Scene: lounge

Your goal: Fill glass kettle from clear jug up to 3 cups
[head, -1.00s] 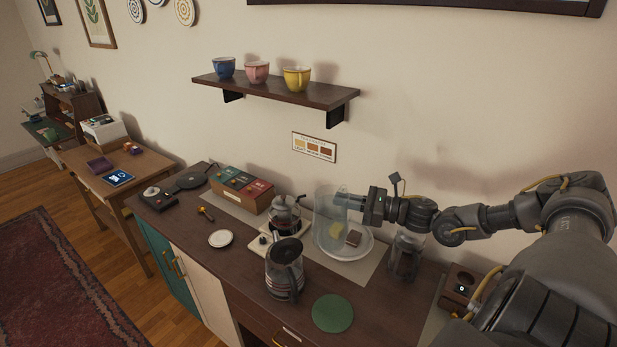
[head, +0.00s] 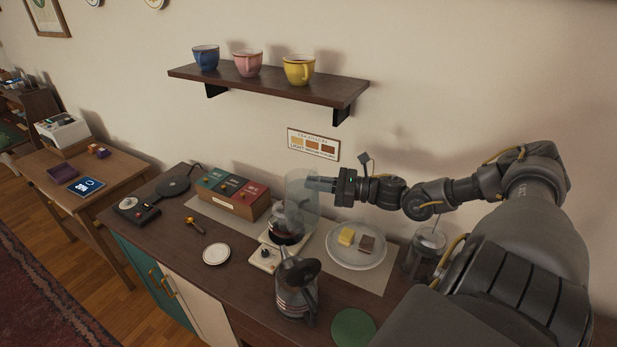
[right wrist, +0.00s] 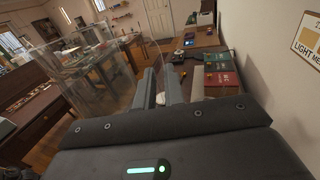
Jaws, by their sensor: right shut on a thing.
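My right gripper (head: 322,185) is shut on the clear jug (head: 303,192) by its side and holds it about upright above the counter. The water level cannot be made out. A larger glass kettle-like vessel (head: 296,297) with a dark lid and handle stands nearer on the counter; I cannot tell which is the task's kettle. My left gripper is not in view.
A clear plate (head: 357,260) with a yellow and a brown piece lies right of the pot. A glass jar (head: 428,245) stands beside my arm. A tea box (head: 233,193), white saucer (head: 216,254) and green mat (head: 353,328) are on the counter. A cup shelf (head: 270,86) hangs above.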

